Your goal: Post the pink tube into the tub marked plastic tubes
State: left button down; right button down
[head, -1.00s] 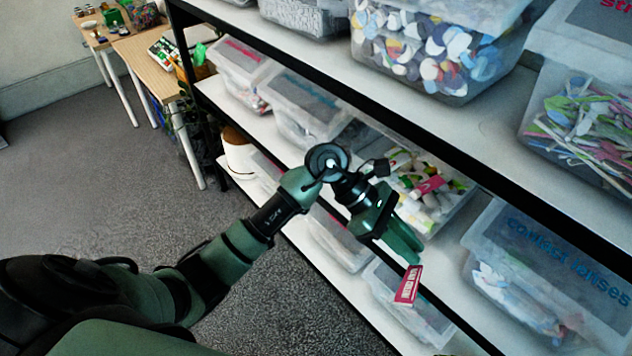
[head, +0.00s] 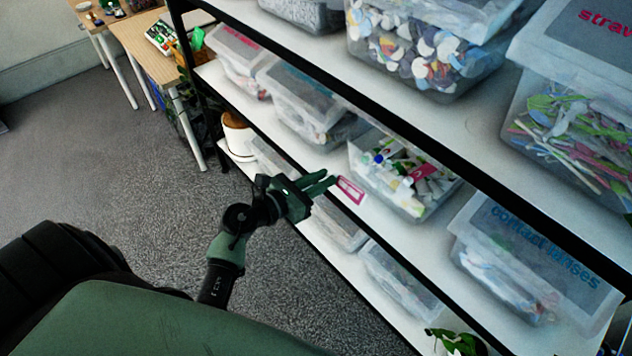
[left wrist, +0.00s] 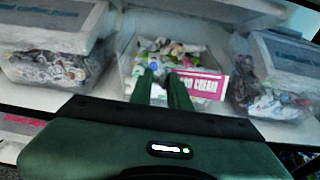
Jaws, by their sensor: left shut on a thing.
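The pink tube (head: 350,190), a flat pink and white piece, is at the tips of my left gripper (head: 332,182). My left gripper is shut on it. In the left wrist view the tube (left wrist: 204,84) sticks out to the right of the fingers (left wrist: 160,76), and its lettering seems to read hand cream. An open clear tub (head: 408,210) with several tubes in it stands on the middle shelf, just right of the held tube. It also shows beyond the fingers in the left wrist view (left wrist: 126,62). No marking on it is readable. My right gripper is out of view.
Lidded clear tubs (head: 305,105) stand left of the open tub, and a tub marked contact lenses (head: 530,270) stands to its right. The upper shelf's dark edge (head: 430,150) runs above the open tub. A plant pot (head: 238,140) stands at the shelf's left end.

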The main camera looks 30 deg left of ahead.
pick_arm(q)
jog(key=b+x, duration=0.1)
jog(key=x, duration=0.5)
jog(key=r+b+x, duration=0.1)
jog(key=x, duration=0.6)
jog(key=r+b+x, duration=0.1)
jog(key=b+x, duration=0.1)
jog(key=x, duration=0.5)
jog(key=shift+w, duration=0.15)
jog(key=shift+r, duration=0.1)
jog(key=c, duration=1.3)
grip_release()
jog(key=shift+o, duration=0.2)
jog(key=v, duration=0.7)
jog(key=shift+s, duration=0.4)
